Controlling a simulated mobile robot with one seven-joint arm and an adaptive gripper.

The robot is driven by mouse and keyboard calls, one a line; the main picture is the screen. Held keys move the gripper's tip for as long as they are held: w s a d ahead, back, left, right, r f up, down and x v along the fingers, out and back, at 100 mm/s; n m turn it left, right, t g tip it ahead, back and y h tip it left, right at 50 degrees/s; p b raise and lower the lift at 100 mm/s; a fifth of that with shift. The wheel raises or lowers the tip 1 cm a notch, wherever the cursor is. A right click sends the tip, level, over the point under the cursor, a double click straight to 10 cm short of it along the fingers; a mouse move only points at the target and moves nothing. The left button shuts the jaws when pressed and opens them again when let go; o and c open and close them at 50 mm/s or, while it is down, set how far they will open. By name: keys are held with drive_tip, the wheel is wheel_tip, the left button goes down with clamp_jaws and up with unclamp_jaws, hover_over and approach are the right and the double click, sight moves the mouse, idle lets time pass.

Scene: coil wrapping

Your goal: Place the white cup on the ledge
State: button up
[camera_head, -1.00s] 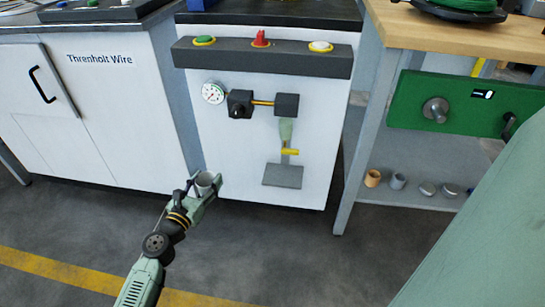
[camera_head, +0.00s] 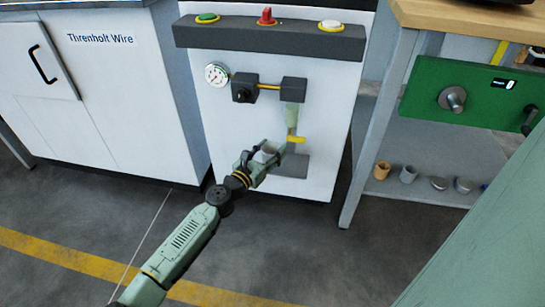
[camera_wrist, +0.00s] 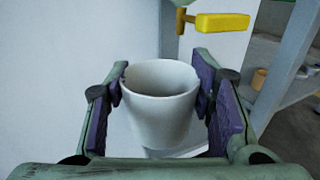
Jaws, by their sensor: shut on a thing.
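The white cup (camera_wrist: 160,105) is upright between the purple pads of my gripper (camera_wrist: 160,95) in the wrist view. My gripper (camera_head: 262,160) is shut on it. The ledge lies below a pale green nozzle with a yellow lever (camera_head: 296,139). In the wrist view the yellow lever (camera_wrist: 222,23) is above and beyond the cup. A pale surface shows under the cup. I cannot tell whether the cup touches the ledge.
At right, a shelf (camera_head: 420,188) holds several small cups, below a green panel (camera_head: 470,95). The floor in front is open.

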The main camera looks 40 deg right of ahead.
drive_tip(key=shift+d, duration=0.35)
drive_tip(key=shift+f, duration=0.3)
drive_tip(key=shift+f+b, duration=0.5)
drive_tip(key=shift+f, duration=1)
drive_tip(key=shift+f, duration=0.2)
drive_tip(key=o, duration=1.1)
drive_tip(key=shift+o, duration=0.2)
drive_tip(key=shift+r, duration=0.15)
